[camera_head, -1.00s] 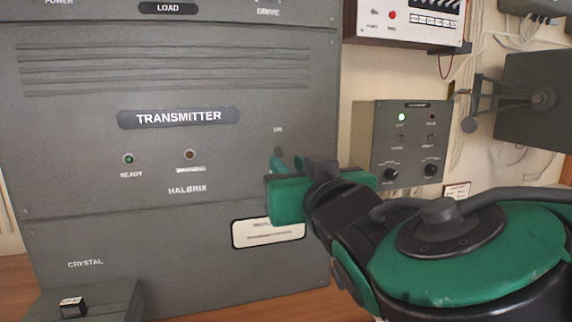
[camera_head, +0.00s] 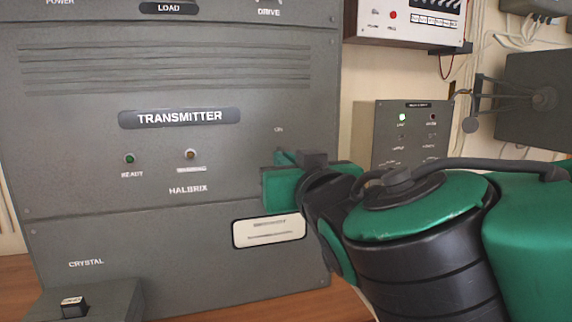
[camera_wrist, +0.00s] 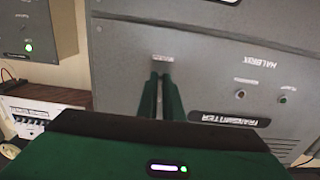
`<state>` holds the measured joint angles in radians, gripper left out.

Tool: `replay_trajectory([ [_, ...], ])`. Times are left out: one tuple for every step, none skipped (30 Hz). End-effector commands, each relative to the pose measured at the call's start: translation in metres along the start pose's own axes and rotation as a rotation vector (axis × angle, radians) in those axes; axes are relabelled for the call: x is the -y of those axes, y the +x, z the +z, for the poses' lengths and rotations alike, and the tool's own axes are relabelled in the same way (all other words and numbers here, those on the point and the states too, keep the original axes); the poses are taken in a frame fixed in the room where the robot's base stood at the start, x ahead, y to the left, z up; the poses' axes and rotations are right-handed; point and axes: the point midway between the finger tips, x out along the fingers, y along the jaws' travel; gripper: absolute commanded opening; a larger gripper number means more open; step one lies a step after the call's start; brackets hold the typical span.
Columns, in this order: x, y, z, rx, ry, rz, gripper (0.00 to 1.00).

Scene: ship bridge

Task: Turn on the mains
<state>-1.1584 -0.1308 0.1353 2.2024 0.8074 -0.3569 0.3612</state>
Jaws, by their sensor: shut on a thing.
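The grey transmitter cabinet (camera_head: 80,115) fills the left of the head view. Its ON label (camera_head: 279,129) shows just above my gripper (camera_head: 282,160). In the wrist view, which is upside down, my gripper's green fingers (camera_wrist: 163,80) reach to the panel beside a small pale label (camera_wrist: 162,58). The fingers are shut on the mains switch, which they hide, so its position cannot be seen. The ready lamp (camera_head: 129,159) is green. The amber lamp (camera_head: 190,155) sits to its right; I cannot tell if it is lit.
A smaller grey box (camera_head: 385,125) with a lit green lamp is on the wall at right, partly behind my arm. A white panel (camera_head: 405,25) hangs above it. A bracketed dark unit (camera_head: 545,100) is at far right. A small box (camera_head: 85,300) stands at lower left.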

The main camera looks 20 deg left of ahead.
Motion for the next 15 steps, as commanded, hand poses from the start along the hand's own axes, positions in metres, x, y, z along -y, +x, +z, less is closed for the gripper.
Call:
replay_trajectory([
  [0.0, -0.001, -0.001, 0.004, 0.002, -0.002, 0.0],
  [0.0, -0.001, -0.002, 0.01, 0.002, -0.001, 0.0],
  [0.0, -0.001, -0.002, 0.02, 0.003, -0.002, 0.0],
  [0.0, -0.001, -0.003, 0.028, 0.003, -0.002, 0.0],
  [0.0, -0.002, -0.003, 0.038, 0.002, -0.001, 0.0],
  [-0.001, -0.001, -0.004, 0.053, 0.004, 0.0, 0.0],
  [-0.001, -0.001, -0.005, 0.067, 0.004, 0.0, 0.0],
  [-0.001, -0.002, -0.005, 0.083, 0.003, 0.0, 0.0],
  [-0.001, -0.002, -0.007, 0.106, 0.005, 0.001, 0.0],
  [-0.002, -0.002, -0.008, 0.124, 0.004, 0.002, 0.0],
  [-0.002, -0.002, -0.009, 0.145, 0.004, 0.002, 0.0],
  [-0.001, -0.002, -0.01, 0.172, 0.004, 0.001, 0.0],
  [-0.002, -0.002, -0.011, 0.195, 0.004, 0.002, 0.0],
  [-0.002, -0.001, -0.012, 0.22, 0.005, 0.001, 0.0],
  [-0.002, -0.001, -0.014, 0.252, 0.004, 0.003, 0.0],
])
